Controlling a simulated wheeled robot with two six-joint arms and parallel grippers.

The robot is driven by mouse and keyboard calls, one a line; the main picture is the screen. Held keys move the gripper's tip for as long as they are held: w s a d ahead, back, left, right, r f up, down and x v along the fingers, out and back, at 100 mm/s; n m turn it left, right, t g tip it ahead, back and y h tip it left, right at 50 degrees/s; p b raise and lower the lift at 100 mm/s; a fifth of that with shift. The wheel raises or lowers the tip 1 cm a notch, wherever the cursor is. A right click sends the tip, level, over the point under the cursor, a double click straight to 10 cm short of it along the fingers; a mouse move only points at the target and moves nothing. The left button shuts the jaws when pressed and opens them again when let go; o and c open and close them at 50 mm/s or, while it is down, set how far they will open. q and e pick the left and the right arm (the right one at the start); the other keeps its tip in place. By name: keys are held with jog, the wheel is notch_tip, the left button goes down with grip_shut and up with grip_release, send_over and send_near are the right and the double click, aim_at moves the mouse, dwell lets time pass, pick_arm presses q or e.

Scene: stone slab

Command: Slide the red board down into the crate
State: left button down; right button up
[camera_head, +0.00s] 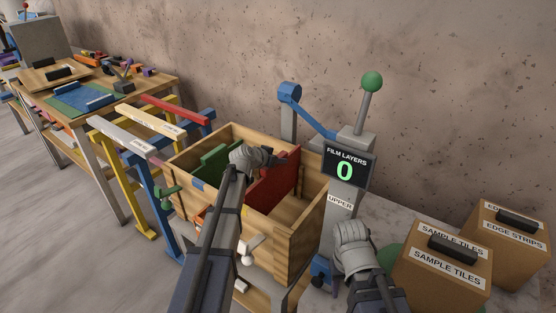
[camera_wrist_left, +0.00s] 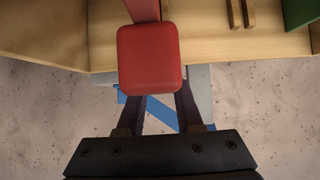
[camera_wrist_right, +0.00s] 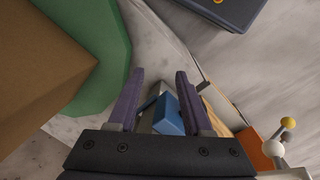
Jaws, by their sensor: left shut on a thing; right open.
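The red board (camera_head: 278,187) stands upright inside the wooden crate (camera_head: 290,262), its top edge a little above the far rim. Whether it touches the crate floor is hidden. My left gripper (camera_head: 262,158) is above the crate, shut on the red board. In the left wrist view the red block-shaped end of the board (camera_wrist_left: 150,60) shows between the fingers, with a wooden crate edge (camera_wrist_left: 60,45) behind it. My right gripper (camera_head: 352,237) is open and empty, right of the crate. Its spread fingers (camera_wrist_right: 158,88) show in the right wrist view.
A green board (camera_head: 212,160) stands in the crate's left part. A grey post with a "FILM LAYERS 0" display (camera_head: 346,165) and green-knobbed lever (camera_head: 371,82) stands right of the crate. Cardboard boxes (camera_head: 440,280) are at right. Coloured trestles (camera_head: 150,185) and a workbench (camera_head: 70,95) are at left.

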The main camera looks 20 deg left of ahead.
aim_at(278, 177)
pick_arm(q)
jog(key=shift+f, duration=0.15)
pick_arm(e)
jog(key=shift+f, duration=0.2)
dwell(0.3)
pick_arm(q)
jog(key=shift+f+b, duration=2.05)
jog(key=shift+b, duration=0.2)
pick_arm(e)
jog(key=shift+f, duration=2.05)
pick_arm(q)
jog(key=shift+f, duration=0.1)
pick_arm(e)
jog(key=shift+f, duration=0.1)
pick_arm(q)
jog(key=shift+f+b, duration=2.1)
jog(key=shift+b, duration=0.05)
pick_arm(e)
jog(key=shift+f, duration=2.05)
pick_arm(q)
jog(key=shift+c, duration=2.4)
grip_release()
jog(key=shift+r, duration=0.15)
pick_arm(e)
jog(key=shift+r, duration=0.1)
